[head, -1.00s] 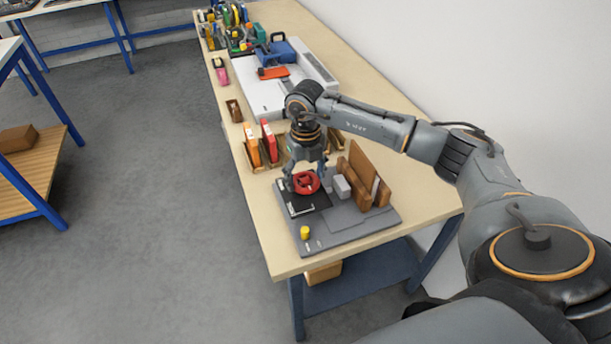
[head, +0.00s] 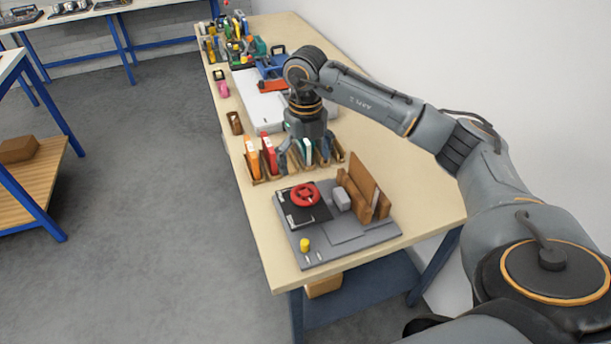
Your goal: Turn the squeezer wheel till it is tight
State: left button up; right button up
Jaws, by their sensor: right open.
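The red squeezer wheel (head: 305,195) sits on a black plate (head: 318,213) on the grey base board (head: 345,243) at the near end of the workbench. Nothing covers the wheel. My right gripper (head: 304,165) is open and apart from the wheel, behind and above it, in front of the row of upright coloured books or folders. It points down and appears empty. My left gripper is not in the view.
On the base board are a grey block (head: 341,198), a brown wooden holder (head: 365,195) and a yellow knob (head: 305,245). Upright orange (head: 252,157) and red (head: 269,155) items stand behind it. The bench (head: 300,278) is bare along its near edge.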

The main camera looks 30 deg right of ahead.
jog(key=shift+r, duration=1.3)
